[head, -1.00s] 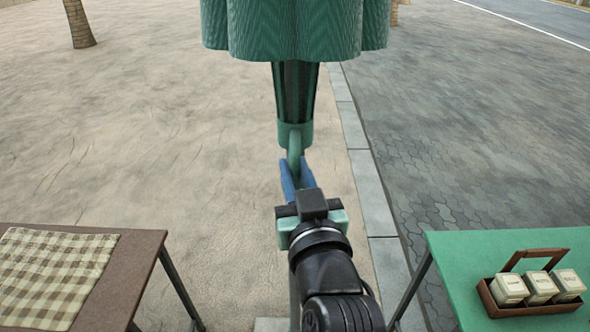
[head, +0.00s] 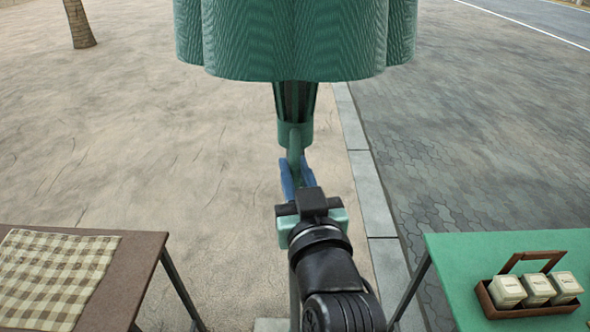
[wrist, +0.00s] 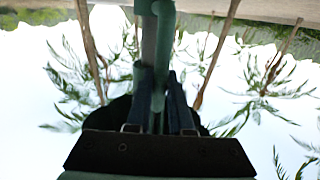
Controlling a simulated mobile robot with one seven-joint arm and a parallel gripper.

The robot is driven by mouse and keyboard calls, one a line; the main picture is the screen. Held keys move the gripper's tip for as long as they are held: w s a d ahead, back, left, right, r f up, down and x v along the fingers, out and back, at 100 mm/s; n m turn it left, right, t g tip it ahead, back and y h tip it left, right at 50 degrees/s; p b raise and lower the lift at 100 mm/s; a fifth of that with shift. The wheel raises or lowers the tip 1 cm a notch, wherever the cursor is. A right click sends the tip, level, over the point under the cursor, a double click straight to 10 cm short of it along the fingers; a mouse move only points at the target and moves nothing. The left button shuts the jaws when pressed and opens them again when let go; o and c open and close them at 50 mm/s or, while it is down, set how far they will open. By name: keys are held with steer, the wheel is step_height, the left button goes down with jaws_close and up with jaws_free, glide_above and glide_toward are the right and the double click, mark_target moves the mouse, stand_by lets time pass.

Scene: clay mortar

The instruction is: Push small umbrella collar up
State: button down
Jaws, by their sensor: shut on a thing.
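The small green collar (head: 295,133) sits around the umbrella pole just below the dark ribs, in the middle of the head view. A green handle (head: 294,152) hangs from its lower end. My gripper (head: 295,163) has blue fingers and is shut on this handle from below and in front. The green canopy (head: 295,45) is partly spread above, its scalloped edge hanging over the upper part of the ribs. In the wrist view, green handle parts (wrist: 164,25) run down between the dark fingers of my gripper (wrist: 159,82); the exact contact is too dark to tell.
A brown table (head: 130,265) with a checked cloth (head: 50,275) stands at lower left. A green table (head: 460,255) with a wooden caddy (head: 530,307) of several jars stands at lower right. Open sandy ground and paving lie beyond.

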step_height(320, 180, up, 33)
steer(key=p, duration=2.3)
steer(key=shift+f, duration=0.35)
steer(key=c, duration=0.8)
jaws_free()
step_height(320, 180, down, 30)
steer(key=b, duration=2.2)
steer(key=shift+f+b, duration=0.2)
steer(key=shift+b, duration=0.1)
steer(key=s+r+t+h+p, duration=0.1)
steer(key=s+r, duration=0.4)
steer(key=r, duration=0.8)
steer(key=s+r+m+t+h+p, duration=0.1)
steer(key=s+r+t+p, duration=0.3)
steer(key=r, duration=0.9)
steer(key=s+r+m+t+h+p, duration=0.1)
steer(key=s+r+t, duration=0.3)
steer(key=r, duration=0.9)
steer(key=shift+s+d+t+p, duration=0.2)
steer(key=shift+s+t+p, duration=0.2)
steer(key=shift+s+p, duration=0.35)
